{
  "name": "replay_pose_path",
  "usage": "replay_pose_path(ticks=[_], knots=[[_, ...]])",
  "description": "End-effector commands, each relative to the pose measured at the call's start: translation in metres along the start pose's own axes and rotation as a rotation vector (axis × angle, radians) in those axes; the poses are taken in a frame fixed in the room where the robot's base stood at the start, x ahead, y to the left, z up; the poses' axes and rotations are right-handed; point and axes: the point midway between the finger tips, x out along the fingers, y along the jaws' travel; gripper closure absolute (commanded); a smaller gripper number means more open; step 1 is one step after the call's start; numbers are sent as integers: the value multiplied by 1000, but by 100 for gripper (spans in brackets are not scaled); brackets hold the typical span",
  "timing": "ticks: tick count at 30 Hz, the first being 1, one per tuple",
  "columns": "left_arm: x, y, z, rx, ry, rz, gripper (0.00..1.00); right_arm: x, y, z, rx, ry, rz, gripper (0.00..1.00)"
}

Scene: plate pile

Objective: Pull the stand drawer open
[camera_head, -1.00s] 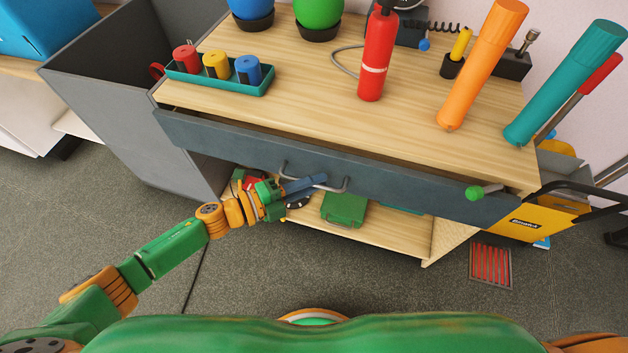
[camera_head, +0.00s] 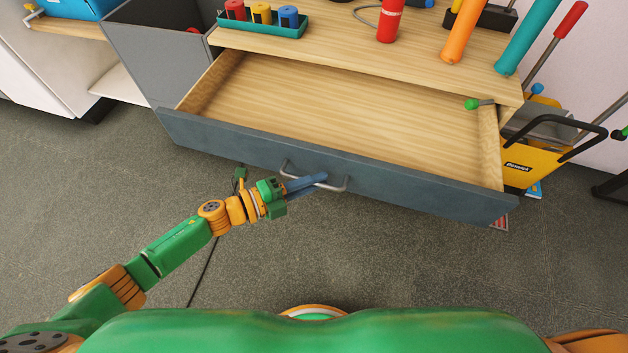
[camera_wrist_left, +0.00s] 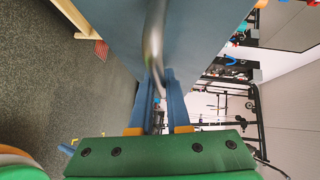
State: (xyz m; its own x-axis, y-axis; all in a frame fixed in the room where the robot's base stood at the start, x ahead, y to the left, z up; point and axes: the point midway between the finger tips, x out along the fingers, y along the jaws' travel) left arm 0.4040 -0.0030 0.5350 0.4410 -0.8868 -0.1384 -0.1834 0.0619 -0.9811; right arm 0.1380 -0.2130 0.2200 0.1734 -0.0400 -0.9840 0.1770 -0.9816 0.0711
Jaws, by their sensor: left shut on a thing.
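The stand drawer (camera_head: 340,120) stands well out from the wooden stand (camera_head: 340,50), and its inside is bare pale wood. Its dark blue-grey front (camera_head: 420,192) carries a metal bar handle (camera_head: 342,186). My left gripper (camera_head: 318,180) is shut on the handle. In the left wrist view the handle (camera_wrist_left: 153,45) runs between the two blue fingers of my left gripper (camera_wrist_left: 160,85), and the drawer front (camera_wrist_left: 205,35) lies just beyond. My right gripper is not in view.
A green knob (camera_head: 472,104) is at the drawer's right end. A yellow bucket (camera_head: 540,155) stands right. Floor in front is clear.

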Motion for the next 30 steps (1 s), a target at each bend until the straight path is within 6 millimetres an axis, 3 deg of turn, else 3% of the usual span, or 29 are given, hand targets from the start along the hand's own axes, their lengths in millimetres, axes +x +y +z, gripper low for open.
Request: replay_pose_path(ticks=[8,9,12,21,30], knots=[[0,-1,1,0,-1,-2,100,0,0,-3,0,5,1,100],[0,-1,1,-1,-1,-2,80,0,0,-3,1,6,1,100],[0,-1,0,-1,-1,-2,56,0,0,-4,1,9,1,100],[-3,-1,0,-1,-1,-1,56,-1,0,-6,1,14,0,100],[-60,0,1,-3,-3,2,56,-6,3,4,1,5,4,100]])
